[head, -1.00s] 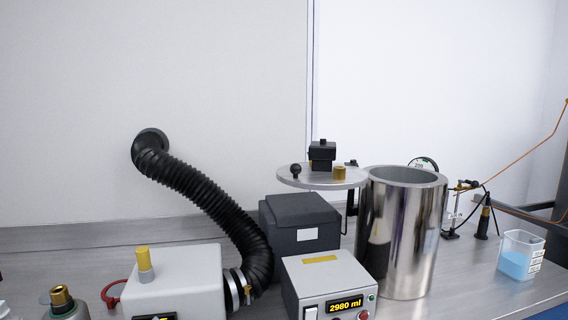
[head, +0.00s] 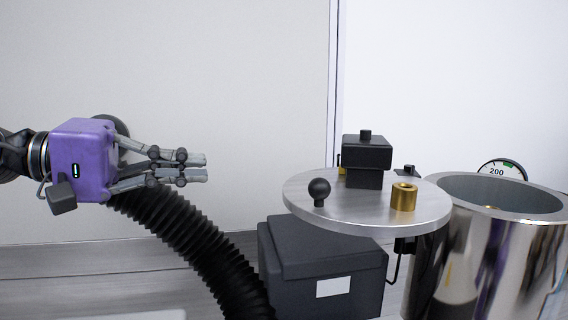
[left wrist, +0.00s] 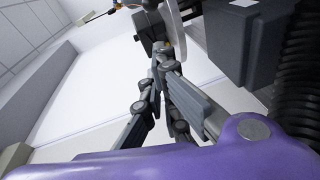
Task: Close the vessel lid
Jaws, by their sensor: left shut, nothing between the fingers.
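The vessel (head: 480,262) is a shiny metal cylinder at the right of the head view, with its round mouth uncovered. Its lid (head: 357,210) is a flat grey disc swung out to the left of the vessel. On the lid are a black ball knob (head: 319,190), a brass fitting (head: 403,197) and a black block (head: 366,158). My left gripper (head: 206,167) is shut and empty, in the air left of the lid and clear of it. In the left wrist view, the gripper's fingers (left wrist: 160,62) are together, and the lid's edge (left wrist: 172,25) shows beyond them. My right gripper is not in view.
A black corrugated hose (head: 190,240) runs below my left gripper. A dark box (head: 322,272) stands under the lid. A round gauge (head: 500,168) is behind the vessel. The air between my left gripper and the lid is free.

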